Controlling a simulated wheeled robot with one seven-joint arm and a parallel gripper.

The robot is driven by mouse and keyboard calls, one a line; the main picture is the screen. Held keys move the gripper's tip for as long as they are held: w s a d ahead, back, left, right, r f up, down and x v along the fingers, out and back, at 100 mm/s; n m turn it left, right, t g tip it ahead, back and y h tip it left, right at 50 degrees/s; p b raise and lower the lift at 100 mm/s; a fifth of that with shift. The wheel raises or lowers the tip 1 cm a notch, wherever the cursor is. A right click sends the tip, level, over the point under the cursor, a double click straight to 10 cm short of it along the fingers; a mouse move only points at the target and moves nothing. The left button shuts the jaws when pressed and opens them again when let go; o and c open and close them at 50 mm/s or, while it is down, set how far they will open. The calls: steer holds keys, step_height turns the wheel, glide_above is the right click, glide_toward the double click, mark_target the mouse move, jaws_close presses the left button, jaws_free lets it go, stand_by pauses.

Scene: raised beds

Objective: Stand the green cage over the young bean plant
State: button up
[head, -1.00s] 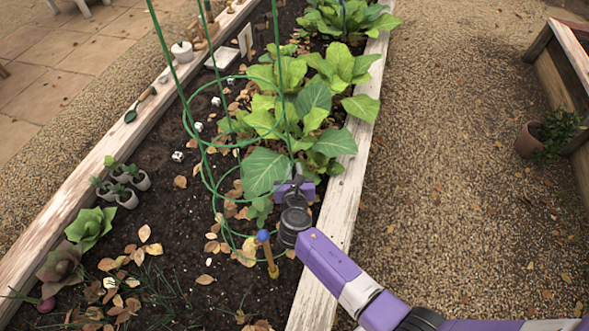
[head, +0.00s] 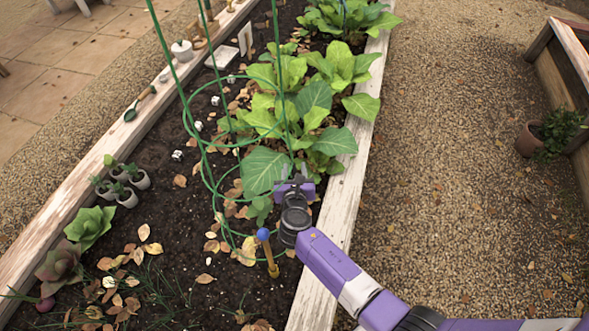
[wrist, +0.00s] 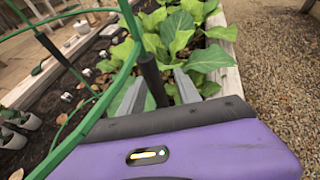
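The green cage (head: 164,43) stands over the soil of the raised bed, its legs rising toward the head camera. In the wrist view, the cage (wrist: 98,110) curves past on the left. A dark upright grip (wrist: 149,72) with green at its top stands between the parted fingers (wrist: 159,92). I cannot tell whether the cage's feet are in the soil.
A yellow stake with a blue ball (head: 263,234) stands close to the lower ring. Large leafy plants (head: 311,110) crowd the bed behind my gripper. Small pots (head: 127,197) and a trowel (head: 140,103) are by the left edge. The wooden edge (head: 342,190) runs beneath my arm.

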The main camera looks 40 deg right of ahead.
steer(key=shift+s, duration=0.1)
steer(key=p+v, duration=0.1)
steer(key=v, duration=0.6)
steer(key=shift+s+a+r, duration=0.2)
steer(key=s+a+m+y, duration=0.35)
steer(key=s+m, duration=0.25)
steer(key=s, duration=0.4)
steer(key=s+a+m+y, duration=0.35)
steer(key=s+m, duration=0.25)
steer(key=s, duration=0.4)
steer(key=s+r+m+t, duration=0.1)
steer(key=s+r+m, duration=0.3)
steer(key=r+m, duration=0.2)
steer(key=s+r+m+t, duration=0.1)
steer(key=s+r+m, duration=0.3)
steer(key=r, duration=0.4)
steer(key=s+r+m+t+y, duration=0.1)
steer(key=s+r+m+t, duration=0.1)
steer(key=s+r+m, duration=0.2)
step_height(320, 180, up, 4)
steer(key=m, duration=0.3)
steer(key=shift+s+m, duration=0.3)
steer(key=shift+s, duration=0.05)
